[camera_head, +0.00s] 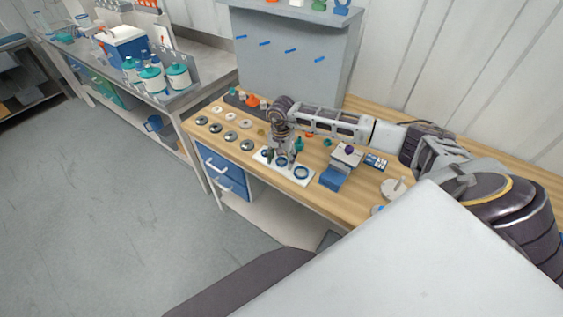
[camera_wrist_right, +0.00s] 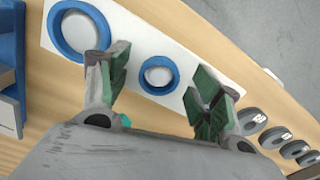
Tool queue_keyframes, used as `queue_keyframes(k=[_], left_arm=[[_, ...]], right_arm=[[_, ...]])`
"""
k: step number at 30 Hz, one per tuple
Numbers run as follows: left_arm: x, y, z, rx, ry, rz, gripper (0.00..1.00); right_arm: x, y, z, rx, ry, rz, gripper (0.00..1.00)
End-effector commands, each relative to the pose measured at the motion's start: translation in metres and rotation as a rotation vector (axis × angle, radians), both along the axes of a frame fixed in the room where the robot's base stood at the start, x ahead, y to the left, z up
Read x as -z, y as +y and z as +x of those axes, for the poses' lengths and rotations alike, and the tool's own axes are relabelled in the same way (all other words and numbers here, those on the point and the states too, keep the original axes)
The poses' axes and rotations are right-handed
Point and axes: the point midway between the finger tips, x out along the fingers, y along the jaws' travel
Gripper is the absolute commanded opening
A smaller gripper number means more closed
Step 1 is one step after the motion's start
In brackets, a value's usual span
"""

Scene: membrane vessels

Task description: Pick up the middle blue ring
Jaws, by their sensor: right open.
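A white plate (camera_head: 288,168) on the wooden bench bears blue rings in a row. The middle blue ring (camera_wrist_right: 158,75) shows whole in the right wrist view, with a pale centre; in the head view the middle blue ring (camera_head: 281,161) is just below my gripper. A larger blue ring (camera_wrist_right: 80,31) lies to its left in the wrist view; in the head view this ring (camera_head: 302,172) is at the right. My right gripper (camera_wrist_right: 162,86) is open, one finger each side of the middle ring in the picture; contact cannot be told. My left gripper is out of view.
Several dark round discs (camera_wrist_right: 277,137) lie beyond the plate's end. A blue-and-white device (camera_head: 343,165) stands right of the plate. A teal bottle (camera_head: 299,145) stands close behind the gripper. The bench's front edge is close to the plate.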

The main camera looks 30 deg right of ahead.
Motion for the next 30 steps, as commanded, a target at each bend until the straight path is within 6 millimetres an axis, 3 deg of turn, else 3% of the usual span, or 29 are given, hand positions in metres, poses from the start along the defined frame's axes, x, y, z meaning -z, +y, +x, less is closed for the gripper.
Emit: queue_keyframes(k=[5, 14, 30], left_arm=[[0.0001, -0.0001, 0.0001, 0.0, 0.0, 0.0, 0.6], [0.0001, -0.0001, 0.0001, 0.0, 0.0, 0.0, 0.6], [0.0022, -0.0002, 0.0001, 0.0, 0.0, 0.0, 0.6]], right_arm=[[-0.0003, -0.0001, 0.0001, 0.0, 0.0, 0.0, 0.65], [-0.0004, -0.0002, 0.0001, 0.0, 0.0, 0.0, 0.3], [-0.009, -0.0004, 0.001, 0.0, -0.003, 0.0, 0.29]])
